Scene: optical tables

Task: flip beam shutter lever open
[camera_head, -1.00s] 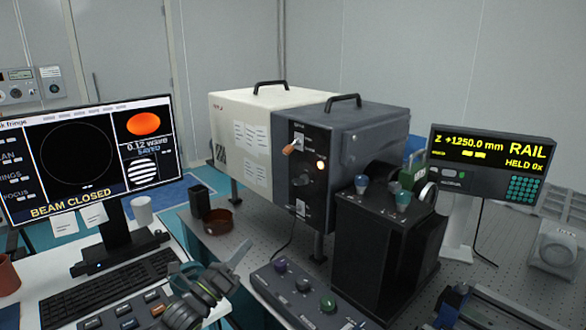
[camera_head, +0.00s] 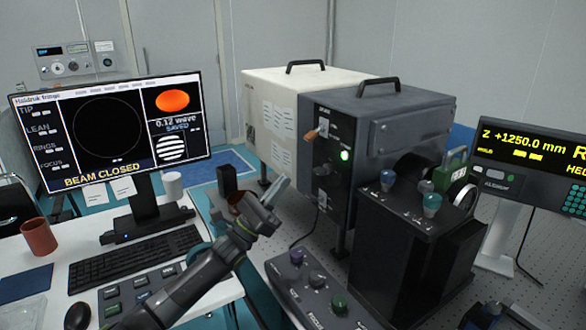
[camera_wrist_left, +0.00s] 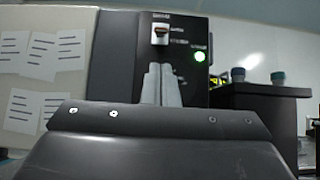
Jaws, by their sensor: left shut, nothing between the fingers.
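The beam shutter lever (camera_head: 311,135) has an orange handle and sits on the dark front panel of the laser box (camera_head: 400,135). It sticks out to the left and slightly down. In the left wrist view the lever (camera_wrist_left: 160,31) shows small and end-on in a white plate, above my fingertips. A green lamp (camera_head: 345,156) glows below and right of the lever; it also shows in the wrist view (camera_wrist_left: 200,57). My left gripper (camera_head: 281,188) is shut and empty, below and left of the lever, apart from it. My right gripper is out of view.
The monitor (camera_head: 110,130) reads BEAM CLOSED. A knob console (camera_head: 318,290) and a black box with several knobs (camera_head: 415,240) stand right of my left arm. Air before the panel looks free.

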